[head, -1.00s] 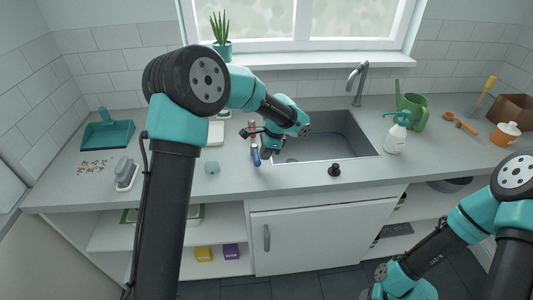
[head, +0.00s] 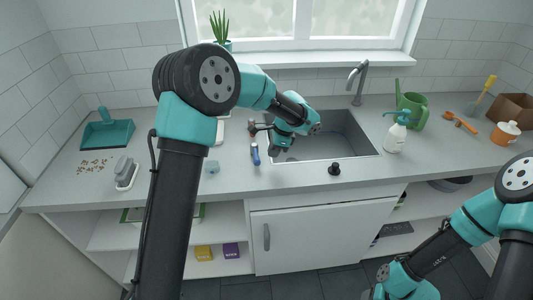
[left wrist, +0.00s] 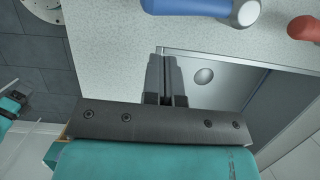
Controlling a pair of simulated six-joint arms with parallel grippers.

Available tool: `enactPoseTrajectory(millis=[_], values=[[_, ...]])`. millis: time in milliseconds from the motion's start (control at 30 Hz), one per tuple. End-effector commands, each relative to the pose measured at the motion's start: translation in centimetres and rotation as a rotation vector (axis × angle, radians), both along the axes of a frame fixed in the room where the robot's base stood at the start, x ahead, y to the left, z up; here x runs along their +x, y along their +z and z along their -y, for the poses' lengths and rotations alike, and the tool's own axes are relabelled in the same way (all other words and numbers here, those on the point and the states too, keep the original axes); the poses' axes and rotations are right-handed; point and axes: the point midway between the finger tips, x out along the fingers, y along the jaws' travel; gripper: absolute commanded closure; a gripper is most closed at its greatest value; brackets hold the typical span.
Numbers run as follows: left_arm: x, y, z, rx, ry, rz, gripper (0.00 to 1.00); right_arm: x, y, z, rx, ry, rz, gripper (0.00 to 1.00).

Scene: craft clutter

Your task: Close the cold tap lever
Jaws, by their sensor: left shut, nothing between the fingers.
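The blue cold tap lever (head: 255,154) stands on the counter just left of the sink. Its blue body with a pale end also shows at the top of the left wrist view (left wrist: 195,6). A red lever (left wrist: 305,28) is beside it at the right edge of that view. My left gripper (head: 256,129) is shut and empty, close above the counter's sink edge. Its fingertips (left wrist: 166,56) are apart from the blue lever in the left wrist view. The grey faucet (head: 357,80) stands behind the sink.
The sink basin (head: 350,143) is right of the levers. A black knob (head: 334,169) stands at its front edge, and a spray bottle (head: 396,133) and green watering can (head: 412,106) are to its right. A grey-white brush (head: 126,172) lies left. The front counter is mostly clear.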

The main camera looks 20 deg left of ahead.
Motion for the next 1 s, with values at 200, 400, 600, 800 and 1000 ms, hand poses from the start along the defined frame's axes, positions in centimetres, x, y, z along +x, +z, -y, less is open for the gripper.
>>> enactPoseTrajectory(millis=[200, 400, 600, 800, 1000], values=[[0.6, 4.4, 1.1, -0.001, 0.0, 0.005, 1.0, 0.0, 0.0, 0.0, 0.0, 0.0, 0.0, 0.49], [1.0, 7.7, 2.0, -0.001, 0.0, 0.004, 1.0, 0.0, 0.0, 0.0, 0.0, 0.0, 0.0, 0.49], [1.2, 9.3, 2.5, 0.0, -0.002, 0.002, 1.0, 0.0, 0.0, 0.0, 0.0, 0.0, 0.0, 0.49], [1.2, 9.5, 2.5, 0.0, -0.002, 0.002, 1.0, 0.0, 0.0, 0.0, 0.0, 0.0, 0.0, 0.49], [1.4, 9.5, 2.6, 0.0, 0.013, 0.002, 1.0, 0.0, 0.0, 0.0, 0.0, 0.0, 0.0, 0.49]])
